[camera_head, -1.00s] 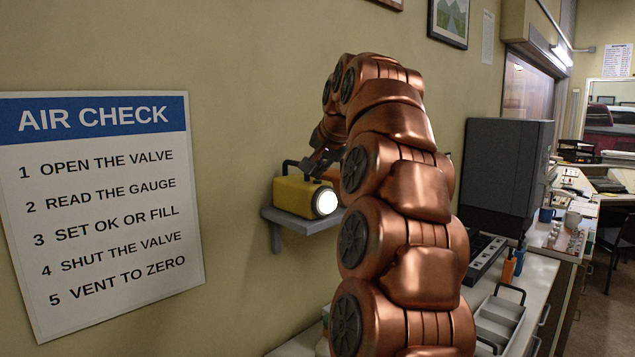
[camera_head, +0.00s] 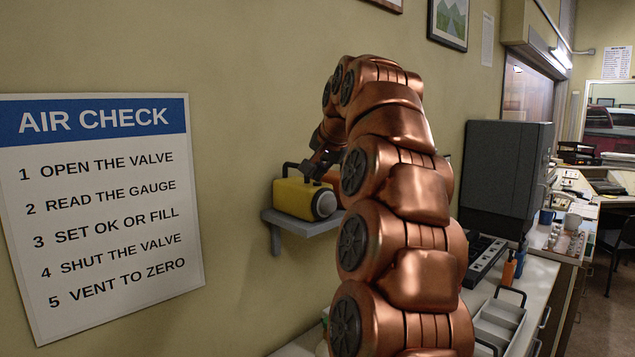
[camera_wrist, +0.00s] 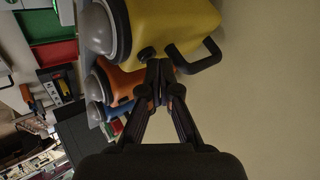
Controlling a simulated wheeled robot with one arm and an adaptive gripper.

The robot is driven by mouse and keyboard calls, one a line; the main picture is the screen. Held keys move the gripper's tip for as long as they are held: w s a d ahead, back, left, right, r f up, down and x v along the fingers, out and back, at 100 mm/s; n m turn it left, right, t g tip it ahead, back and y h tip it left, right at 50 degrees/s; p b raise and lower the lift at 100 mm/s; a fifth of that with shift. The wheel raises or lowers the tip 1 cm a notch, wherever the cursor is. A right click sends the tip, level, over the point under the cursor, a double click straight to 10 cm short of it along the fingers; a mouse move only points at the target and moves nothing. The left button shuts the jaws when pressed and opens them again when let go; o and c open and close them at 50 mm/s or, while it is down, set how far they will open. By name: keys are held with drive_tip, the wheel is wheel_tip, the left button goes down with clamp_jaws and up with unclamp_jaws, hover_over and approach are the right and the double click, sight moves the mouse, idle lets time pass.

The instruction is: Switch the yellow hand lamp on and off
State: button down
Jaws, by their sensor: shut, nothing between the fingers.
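The yellow hand lamp (camera_head: 297,198) sits on a small grey wall shelf (camera_head: 300,225) in the head view, its round lens (camera_head: 324,204) grey and unlit. It also shows at the top of the wrist view (camera_wrist: 165,28), with its black handle (camera_wrist: 205,58) to the right. My gripper (camera_head: 326,160) is just above and beside the lamp's top. In the wrist view my gripper (camera_wrist: 160,70) is shut and empty, its tips close to the lamp's body by a small dark knob (camera_wrist: 146,54). Whether the tips touch it I cannot tell.
An orange lamp (camera_wrist: 112,85) and a blue one (camera_wrist: 97,111) stand beside the yellow lamp in the wrist view. My arm hides part of the shelf in the head view. A dark grey cabinet (camera_head: 505,180) stands on the counter at right.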

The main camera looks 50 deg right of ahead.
sight(319, 183)
drive_tip(key=shift+r, duration=0.55)
drive_tip(key=shift+p, duration=0.3)
drive_tip(key=shift+r+p, duration=1.85)
drive_tip(key=shift+r, duration=0.65)
